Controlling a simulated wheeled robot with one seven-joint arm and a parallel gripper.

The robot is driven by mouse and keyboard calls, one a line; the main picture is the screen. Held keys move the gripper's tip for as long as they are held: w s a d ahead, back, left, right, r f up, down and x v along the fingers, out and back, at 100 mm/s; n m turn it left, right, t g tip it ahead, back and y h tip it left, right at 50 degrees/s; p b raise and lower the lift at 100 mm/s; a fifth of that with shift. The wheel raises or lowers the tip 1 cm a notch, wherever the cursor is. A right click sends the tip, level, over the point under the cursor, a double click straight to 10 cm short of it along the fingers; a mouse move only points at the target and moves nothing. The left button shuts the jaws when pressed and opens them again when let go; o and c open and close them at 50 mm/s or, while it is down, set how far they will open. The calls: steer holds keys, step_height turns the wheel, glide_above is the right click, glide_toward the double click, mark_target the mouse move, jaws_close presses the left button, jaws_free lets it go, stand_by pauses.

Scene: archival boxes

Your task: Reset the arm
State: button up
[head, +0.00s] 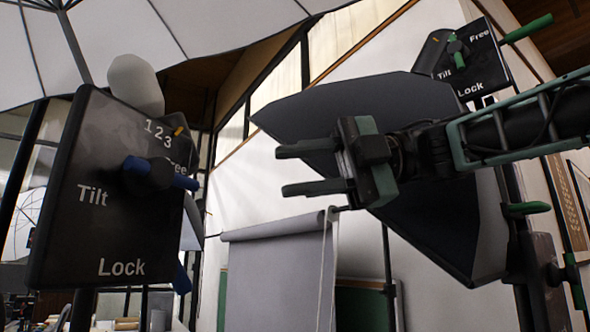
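My gripper (283,170) is in the middle of the head view, at the end of my arm, which reaches in from the right edge. Its two dark fingers point left and stand apart with nothing between them, so it is open and empty. A black panel (95,225) marked "Tilt", "Free" and "Lock", with a blue-handled knob (150,176), is at the left, apart from the fingertips. A second such panel (483,62), with a green-handled knob (457,49), is at the upper right, above my arm.
A dark softbox (310,112) is behind my gripper. A white umbrella (130,35) spreads over the upper left. A grey backdrop roll (275,270) hangs below my gripper on a stand. Open air shows between the left panel and my fingertips.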

stand_by(0.3)
steer(key=w+a+f+m+t+y+p, duration=0.2)
steer(key=w+a+f+m+t, duration=0.15)
steer(key=w+m+t, duration=0.65)
steer(key=d+f+m+t+h, duration=0.35)
steer(key=f+m+h, duration=0.55)
steer(key=f+m, duration=0.65)
steer(key=s+d+f+m+g+h+p, duration=0.1)
steer(key=s+d+f+g+h, duration=0.2)
steer(key=f, duration=0.5)
steer(key=s+d+f+g+h+p, duration=0.1)
steer(key=s+d+f+g+h, duration=0.1)
steer(key=s+f, duration=0.45)
steer(key=s+d+f+m+g+h, duration=0.1)
steer(key=s+d+f+g, duration=0.2)
steer(key=s+f, duration=0.2)
steer(key=s+d+f+m+g+h, duration=0.1)
steer(key=s+d+f+g+h, duration=0.1)
steer(key=s+f, duration=0.4)
steer(key=s+d+g, duration=0.1)
steer(key=s+d, duration=0.1)
steer(key=s, duration=0.1)
steer(key=shift+s, duration=0.2)
